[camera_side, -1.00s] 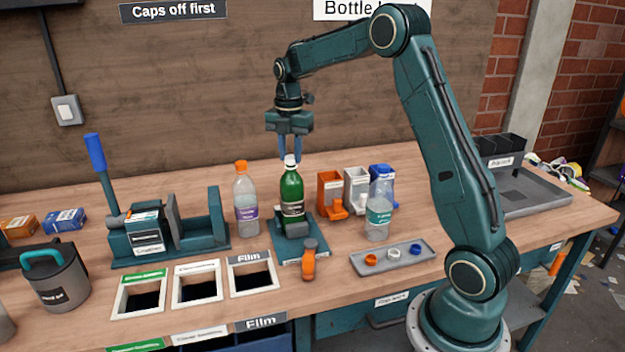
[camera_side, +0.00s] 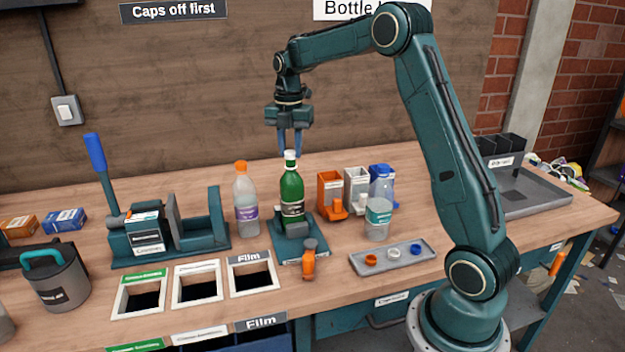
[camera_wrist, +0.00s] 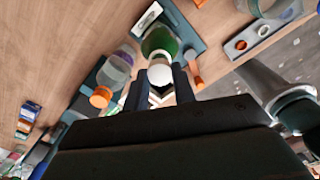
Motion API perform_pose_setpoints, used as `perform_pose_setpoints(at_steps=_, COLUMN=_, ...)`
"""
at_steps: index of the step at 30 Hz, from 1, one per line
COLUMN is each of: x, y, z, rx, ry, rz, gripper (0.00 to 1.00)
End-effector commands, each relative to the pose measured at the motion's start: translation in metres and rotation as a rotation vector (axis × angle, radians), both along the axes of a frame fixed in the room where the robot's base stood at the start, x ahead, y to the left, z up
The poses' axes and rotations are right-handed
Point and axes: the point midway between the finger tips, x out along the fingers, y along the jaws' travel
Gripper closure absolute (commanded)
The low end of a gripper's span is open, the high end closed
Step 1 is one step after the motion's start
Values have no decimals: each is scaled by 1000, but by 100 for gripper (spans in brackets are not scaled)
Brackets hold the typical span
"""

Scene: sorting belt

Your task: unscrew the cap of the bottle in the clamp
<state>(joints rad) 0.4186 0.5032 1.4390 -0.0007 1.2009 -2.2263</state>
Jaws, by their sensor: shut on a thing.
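The green bottle (camera_side: 292,190) stands upright in the clamp (camera_side: 295,232) near the middle of the bench. Its white cap (camera_side: 290,156) is at the top; the cap also shows in the wrist view (camera_wrist: 160,75) between the two dark fingers. My gripper (camera_side: 290,152) points straight down over the bottle and is shut on the cap. In the wrist view my gripper (camera_wrist: 159,80) has one finger on each side of the cap. The white part at the bottle's top looks taller than before; I cannot tell whether the cap is clear of the neck.
A tray of loose caps (camera_side: 393,257) lies front right. Orange, white and blue bins (camera_side: 331,190) stand behind right.

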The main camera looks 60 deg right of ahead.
Motion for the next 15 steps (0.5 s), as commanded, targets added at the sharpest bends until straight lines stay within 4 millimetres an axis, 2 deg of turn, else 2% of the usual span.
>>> perform_pose_setpoints(at_steps=15, x=0, y=0, z=6, rx=-1, ry=-1, rz=0, gripper=96)
